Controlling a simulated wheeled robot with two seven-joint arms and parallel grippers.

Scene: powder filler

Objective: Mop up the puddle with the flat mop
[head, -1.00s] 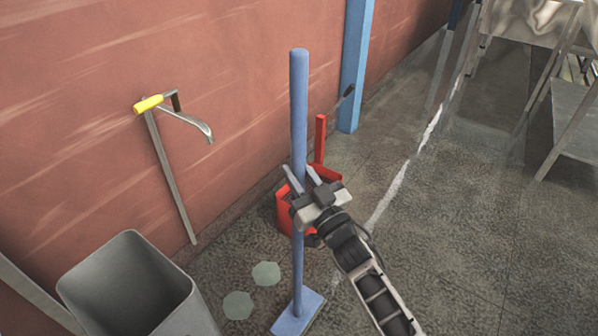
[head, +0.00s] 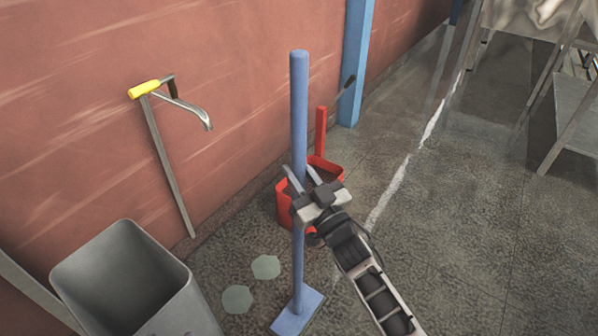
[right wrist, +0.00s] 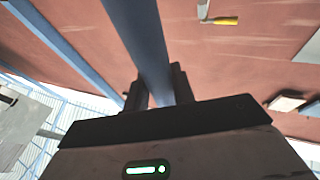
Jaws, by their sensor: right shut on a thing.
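The flat mop (head: 299,110) is blue, with a long upright pole and a flat rectangular head (head: 298,313) low at the bottom of the head view. I cannot tell whether the head touches the floor. My right gripper (head: 303,180) is shut on the pole around mid-height; the pole also shows between its fingers in the right wrist view (right wrist: 145,50). Two pale green flat patches (head: 266,267) (head: 237,299) lie on the floor just left of the mop head; they look like the puddle. My left gripper is not in view.
A grey open bin (head: 125,285) stands at the lower left. A red bucket (head: 284,203) stands behind the mop by the wall. A yellow-handled tool (head: 168,150) leans on the red wall. A blue post (head: 356,65) stands farther back.

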